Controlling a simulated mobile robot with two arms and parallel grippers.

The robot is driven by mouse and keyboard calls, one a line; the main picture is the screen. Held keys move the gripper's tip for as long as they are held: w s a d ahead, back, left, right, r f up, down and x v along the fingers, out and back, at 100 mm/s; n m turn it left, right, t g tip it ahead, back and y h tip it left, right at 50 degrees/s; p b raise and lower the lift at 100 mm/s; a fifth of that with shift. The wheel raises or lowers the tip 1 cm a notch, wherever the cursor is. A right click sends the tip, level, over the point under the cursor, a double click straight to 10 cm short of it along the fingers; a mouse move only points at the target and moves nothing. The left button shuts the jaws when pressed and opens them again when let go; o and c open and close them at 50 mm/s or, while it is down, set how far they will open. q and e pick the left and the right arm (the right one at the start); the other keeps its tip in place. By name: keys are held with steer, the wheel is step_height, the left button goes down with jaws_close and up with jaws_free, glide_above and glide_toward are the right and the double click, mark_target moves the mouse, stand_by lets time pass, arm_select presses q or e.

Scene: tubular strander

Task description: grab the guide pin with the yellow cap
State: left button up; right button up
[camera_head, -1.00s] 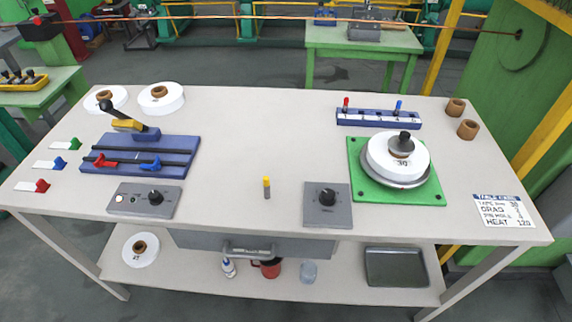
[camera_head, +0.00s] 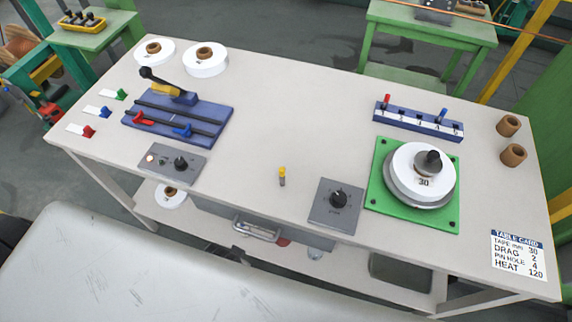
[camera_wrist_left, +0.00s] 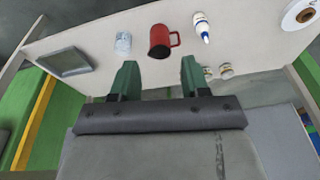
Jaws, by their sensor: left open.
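The guide pin with the yellow cap (camera_head: 282,176) stands upright on the pale table top (camera_head: 285,120), near the front edge and left of a grey dial box. It has a short grey body. My left gripper (camera_wrist_left: 160,80) shows only in the left wrist view, with its two green fingers apart and nothing between them. That view shows the lower shelf, and the pin is not in it. My right gripper is in neither view.
A grey dial box (camera_head: 336,203) and a green plate (camera_head: 384,208) with a tape roll lie right of the pin. A blue rack (camera_head: 418,122) holds a red and a blue pin. A red mug (camera_wrist_left: 160,41) stands on the lower shelf. Bare table surrounds the yellow-capped pin.

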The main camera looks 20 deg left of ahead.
arm_select(q)
steer(key=w+d+r+p, duration=0.1)
steer(key=w+r+p, duration=0.1)
steer(key=r, duration=0.7)
steer(key=w+d+r+p, duration=0.1)
steer(key=w+r+p, duration=0.1)
steer(key=r, duration=0.8)
step_height(320, 180, up, 11)
steer(key=n+g+p, duration=0.2)
steer(key=n, duration=0.2)
glide_above(282, 169)
steer(key=shift+s+a+r, duration=0.1)
steer(key=shift+s+a, duration=0.1)
steer(key=shift+s, duration=0.1)
step_height(282, 169, down, 5)
steer(key=shift+f+p, duration=0.2)
steer(key=shift+p, duration=0.15)
steer(key=shift+w+d+f+p, duration=0.15)
steer(key=shift+f+p, duration=0.2)
steer(key=shift+f, duration=0.95)
steer(key=shift+w+f+p, duration=0.15)
steer(key=shift+f+p, duration=0.15)
steer(key=shift+f, duration=1)
